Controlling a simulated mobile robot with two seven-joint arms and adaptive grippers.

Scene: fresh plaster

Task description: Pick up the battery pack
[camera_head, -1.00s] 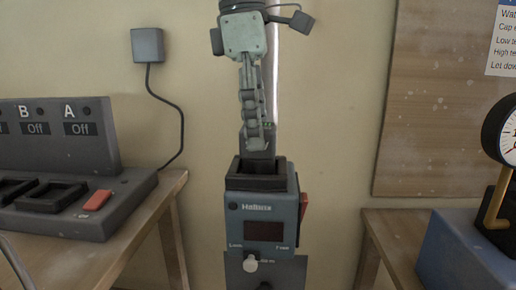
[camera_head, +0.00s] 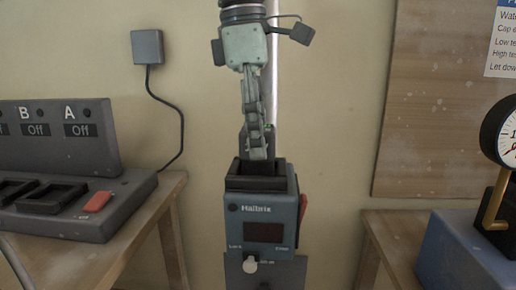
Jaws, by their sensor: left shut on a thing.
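The battery pack (camera_head: 261,168) appears to be the dark grey block at the mouth of a blue-grey device (camera_head: 262,215). Its lower part is hidden inside the device's black-rimmed top opening, and the fingers cover much of the rest. My left gripper (camera_head: 257,148) points down from above, with its fingertips just over the opening. It is shut on the block. How deep the block sits in the opening cannot be told. My right gripper is out of view.
A dark charger unit (camera_head: 60,140) with labelled bays stands on a wooden table at left. At right, a blue box (camera_head: 465,250) with a gauge (camera_head: 505,135) stands on another wooden table. A red part (camera_head: 303,210) is on the device's right side.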

